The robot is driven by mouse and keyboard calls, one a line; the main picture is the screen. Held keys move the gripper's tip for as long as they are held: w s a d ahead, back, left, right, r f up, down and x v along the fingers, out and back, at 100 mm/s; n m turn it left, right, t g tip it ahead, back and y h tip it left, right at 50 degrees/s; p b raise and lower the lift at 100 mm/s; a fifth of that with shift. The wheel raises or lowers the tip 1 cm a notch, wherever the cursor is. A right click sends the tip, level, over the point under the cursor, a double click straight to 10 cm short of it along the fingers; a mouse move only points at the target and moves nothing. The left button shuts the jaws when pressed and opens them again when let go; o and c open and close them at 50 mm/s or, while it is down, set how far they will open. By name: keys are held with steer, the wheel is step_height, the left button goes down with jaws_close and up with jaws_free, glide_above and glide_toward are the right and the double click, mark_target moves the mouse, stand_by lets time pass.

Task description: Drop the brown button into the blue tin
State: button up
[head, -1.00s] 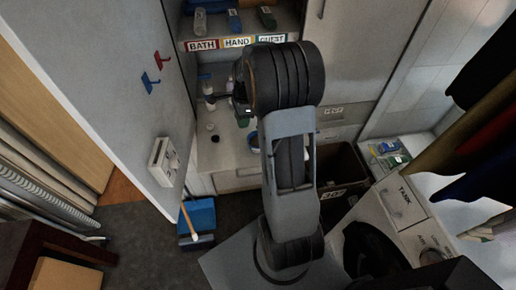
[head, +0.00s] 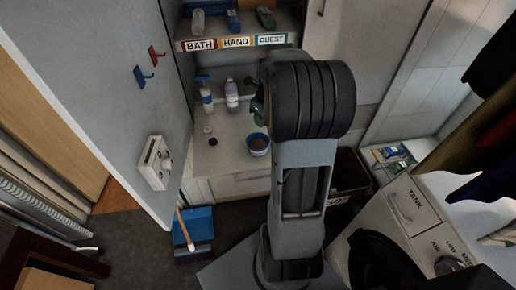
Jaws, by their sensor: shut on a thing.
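The blue tin (head: 257,144) stands open on the pale counter, just left of my arm, with a dark inside. Only a small part of my gripper (head: 258,103) shows, at the left edge of my thick dark wrist, above and behind the tin in the picture. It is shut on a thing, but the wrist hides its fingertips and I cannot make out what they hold. I cannot identify the brown button. A small dark disc (head: 212,141) lies on the counter left of the tin; its colour is too unclear to name.
A white bottle with a blue pump (head: 206,98) and a lilac bottle (head: 231,96) stand behind the tin. A small pale round thing (head: 207,130) lies near the disc. A labelled shelf (head: 235,42) hangs above. A washing machine (head: 400,235) is at right.

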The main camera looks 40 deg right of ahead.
step_height(320, 180, down, 4)
steer(key=shift+r+b, duration=0.2)
steer(key=shift+b, duration=1)
steer(key=o, duration=1)
steer(key=r, duration=0.4)
steer(key=s+r, duration=0.1)
steer(key=r, duration=0.8)
steer(key=shift+s+d+r, duration=0.15)
steer(key=shift+s+r, duration=0.2)
steer(key=shift+r, duration=0.05)
